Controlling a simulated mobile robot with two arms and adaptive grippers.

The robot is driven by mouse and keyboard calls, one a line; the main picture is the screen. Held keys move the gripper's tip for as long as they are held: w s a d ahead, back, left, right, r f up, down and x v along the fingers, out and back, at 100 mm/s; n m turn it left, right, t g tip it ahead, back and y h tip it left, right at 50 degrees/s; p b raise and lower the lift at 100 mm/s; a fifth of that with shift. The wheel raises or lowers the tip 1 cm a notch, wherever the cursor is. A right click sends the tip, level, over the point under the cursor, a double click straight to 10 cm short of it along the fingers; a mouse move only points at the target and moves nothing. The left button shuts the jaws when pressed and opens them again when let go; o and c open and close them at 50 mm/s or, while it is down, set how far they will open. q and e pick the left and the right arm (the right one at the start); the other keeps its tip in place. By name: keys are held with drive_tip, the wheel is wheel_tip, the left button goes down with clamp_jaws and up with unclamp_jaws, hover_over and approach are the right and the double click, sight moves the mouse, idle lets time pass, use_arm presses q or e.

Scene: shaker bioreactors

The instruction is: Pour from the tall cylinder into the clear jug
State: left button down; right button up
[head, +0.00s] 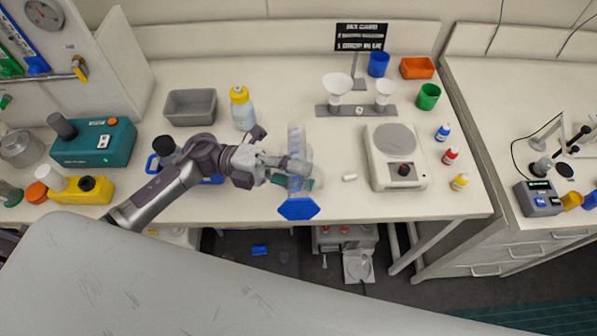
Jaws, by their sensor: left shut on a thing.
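The tall cylinder (296,139) is clear with blue markings and a blue six-sided base (299,208). It is tilted, with its base toward me near the table's front edge and its mouth pointing to the back. My left gripper (300,171) comes from the left and is shut around the cylinder's middle. A faint clear outline shows beside the fingers; I cannot tell whether it is the clear jug. Whether there is liquid in the cylinder I cannot tell. My right gripper is not in view.
A rack with white funnels (338,84) stands behind. A yellow-capped bottle (242,107) and grey tub (190,107) are back left. Small bottles line the right side.

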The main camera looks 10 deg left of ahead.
use_arm(q)
drive_tip(key=shift+s+f+m+y+b, duration=0.25)
drive_tip(key=shift+m+b, duration=0.2)
drive_tip(key=shift+m, duration=0.25)
drive_tip(key=f+m+b, duration=0.1)
drive_tip(key=b, duration=0.1)
drive_tip(key=f+m+y+b, duration=0.1)
drive_tip(key=f+m+b, duration=0.1)
drive_tip(key=b, duration=0.1)
drive_tip(key=shift+s+d+f+m+g+y+b, duration=0.15)
drive_tip(key=shift+s+f+m+g+y+b, duration=0.05)
drive_tip(key=shift+m+g+y+b, duration=0.1)
idle(0.3)
drive_tip(key=w+a+f+m+t+y+b, duration=0.2)
drive_tip(key=w+f+m+t+y+b, duration=0.2)
drive_tip(key=b, duration=1.7)
drive_tip(key=shift+w+f+m+t+b, duration=0.4)
drive_tip(key=shift+w+f+m, duration=1.5)
drive_tip(key=shift+m, duration=1.6)
drive_tip(key=shift+s+a+f+y, duration=0.1)
drive_tip(key=shift+s+y, duration=0.05)
drive_tip(key=shift+y, duration=0.1)
